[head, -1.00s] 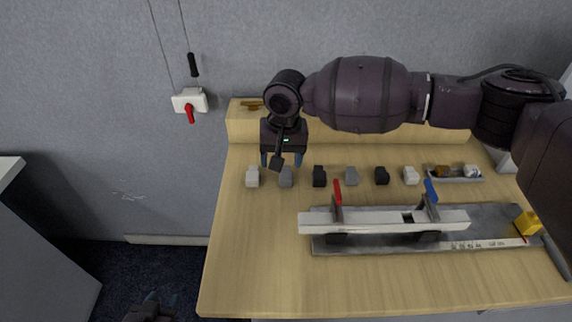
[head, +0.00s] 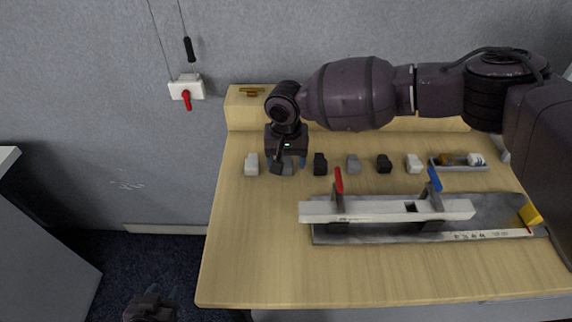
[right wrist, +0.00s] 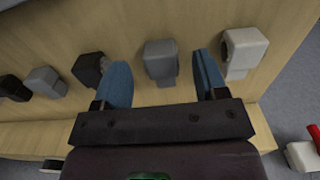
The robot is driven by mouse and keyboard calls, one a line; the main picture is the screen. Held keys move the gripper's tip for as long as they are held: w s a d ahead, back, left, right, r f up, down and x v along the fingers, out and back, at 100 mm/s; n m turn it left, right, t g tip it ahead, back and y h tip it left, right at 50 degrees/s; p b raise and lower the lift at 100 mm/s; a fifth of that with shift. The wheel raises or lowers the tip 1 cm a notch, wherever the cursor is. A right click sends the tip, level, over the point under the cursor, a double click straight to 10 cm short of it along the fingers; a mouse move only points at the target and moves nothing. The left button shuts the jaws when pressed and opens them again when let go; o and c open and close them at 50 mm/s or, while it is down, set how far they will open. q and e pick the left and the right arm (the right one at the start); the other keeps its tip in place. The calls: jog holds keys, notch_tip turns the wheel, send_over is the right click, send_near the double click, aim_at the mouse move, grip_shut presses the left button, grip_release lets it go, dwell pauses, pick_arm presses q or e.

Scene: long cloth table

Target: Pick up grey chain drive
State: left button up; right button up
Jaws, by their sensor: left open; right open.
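A row of small blocks stands on the table. Two are grey: one (head: 287,168) second from the left, another (head: 353,163) further right. I cannot tell from shape which is the chain drive. My right gripper (head: 287,161) is open over the left grey block and partly hides it. In the right wrist view, this grey block (right wrist: 161,59) lies between the two blue fingers, with visible gaps on both sides. The other grey block (right wrist: 45,81) is at the left there. My left gripper (head: 153,297) is open and empty at the bottom left, off the table.
A white block (head: 252,164) and a black block (head: 320,164) flank the left grey block closely. Further right are a black block (head: 384,163), a white block (head: 414,163) and a small tray (head: 460,168). A fixture with red and blue levers (head: 385,209) lies in front. The front table is clear.

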jog(key=shift+f, duration=1.25)
jog(key=shift+c, duration=0.5)
jog(key=c, duration=0.9)
jog(key=shift+r, duration=0.1)
